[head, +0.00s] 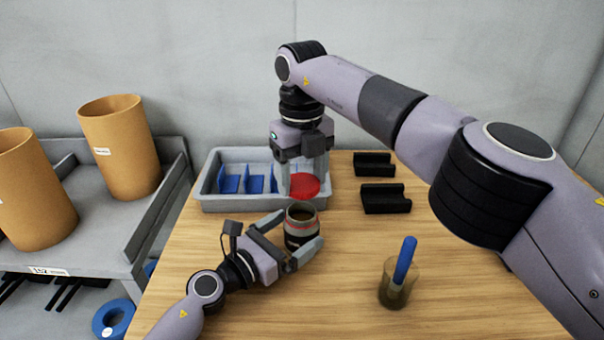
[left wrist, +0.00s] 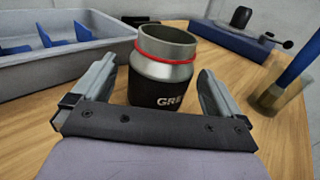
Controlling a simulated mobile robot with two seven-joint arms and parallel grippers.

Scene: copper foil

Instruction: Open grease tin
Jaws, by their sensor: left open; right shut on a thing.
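The grease tin (head: 301,232) stands upright on the wooden table. It is a dark can with a metal top, a red ring and lettering starting "GRE", and its mouth is open; it also shows in the left wrist view (left wrist: 165,72). A red lid (head: 304,185) is held above and just behind the tin by my right gripper (head: 303,172), which is shut on it. The lid is apart from the tin. My left gripper (head: 305,255) is open, with its fingers on either side of the tin; in the left wrist view (left wrist: 158,95) gaps show beside the tin.
A grey tray (head: 235,203) with blue dividers stands behind the tin. Two black holders (head: 385,205) lie to the right. A glass (head: 393,293) with a blue-handled tool stands at front right. Cardboard tubes (head: 122,150) stand on a grey cart at left.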

